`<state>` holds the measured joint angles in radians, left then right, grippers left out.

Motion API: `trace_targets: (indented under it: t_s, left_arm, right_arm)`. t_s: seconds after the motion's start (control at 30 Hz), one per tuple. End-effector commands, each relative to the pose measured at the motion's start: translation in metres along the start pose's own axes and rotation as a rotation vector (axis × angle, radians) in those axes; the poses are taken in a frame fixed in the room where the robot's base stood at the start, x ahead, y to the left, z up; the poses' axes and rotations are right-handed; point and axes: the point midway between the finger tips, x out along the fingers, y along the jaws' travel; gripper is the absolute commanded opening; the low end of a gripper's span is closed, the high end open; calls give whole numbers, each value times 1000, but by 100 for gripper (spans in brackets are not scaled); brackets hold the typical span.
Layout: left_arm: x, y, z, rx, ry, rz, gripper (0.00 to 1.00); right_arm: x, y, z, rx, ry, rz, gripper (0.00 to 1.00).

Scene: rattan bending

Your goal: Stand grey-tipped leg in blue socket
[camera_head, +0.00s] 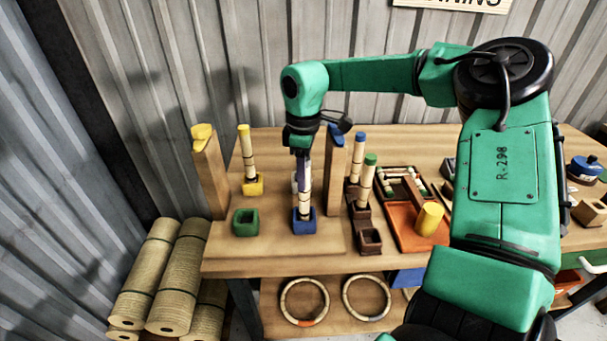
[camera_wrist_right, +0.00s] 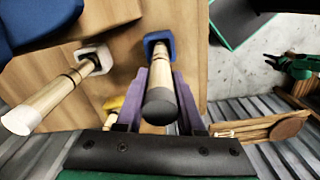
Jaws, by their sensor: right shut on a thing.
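The grey-tipped leg (camera_wrist_right: 160,100) is a pale, banded rattan piece with its dark grey tip facing the right wrist camera. My right gripper (camera_head: 303,180) is shut on this leg (camera_head: 305,205), its purple fingers on either side of it. The leg looks upright above the blue socket (camera_head: 304,225), with its lower end at the socket's opening. The blue socket also shows in the wrist view (camera_wrist_right: 150,38), around the leg's far end. Whether the leg rests on the bottom is hidden. My left gripper is out of view.
A yellow-tipped leg (camera_head: 247,150) stands in a yellow socket (camera_head: 252,186); a green socket (camera_head: 245,222) is empty. A white-tipped leg (camera_wrist_right: 50,100) stands in a white socket nearby. Wooden posts (camera_head: 211,175) (camera_head: 336,175) flank the sockets. A brown rack (camera_head: 370,242) holds blue- and green-tipped legs.

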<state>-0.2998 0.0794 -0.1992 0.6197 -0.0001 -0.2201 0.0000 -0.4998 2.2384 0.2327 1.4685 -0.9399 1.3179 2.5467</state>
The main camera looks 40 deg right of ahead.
Motion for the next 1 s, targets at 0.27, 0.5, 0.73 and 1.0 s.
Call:
trace_targets:
  t_s: [0.27, 0.5, 0.73, 1.0]
  left_arm:
    - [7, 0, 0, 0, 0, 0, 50]
    - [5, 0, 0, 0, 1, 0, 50]
    - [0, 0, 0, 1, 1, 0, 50]
    - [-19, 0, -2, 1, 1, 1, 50]
  right_arm:
    - [5, 0, 0, 0, 1, 0, 0]
    - [4, 0, 0, 0, 1, 0, 72]
    - [-4, 0, 0, 0, 0, 1, 72]
    - [-40, 0, 0, 1, 0, 2, 72]
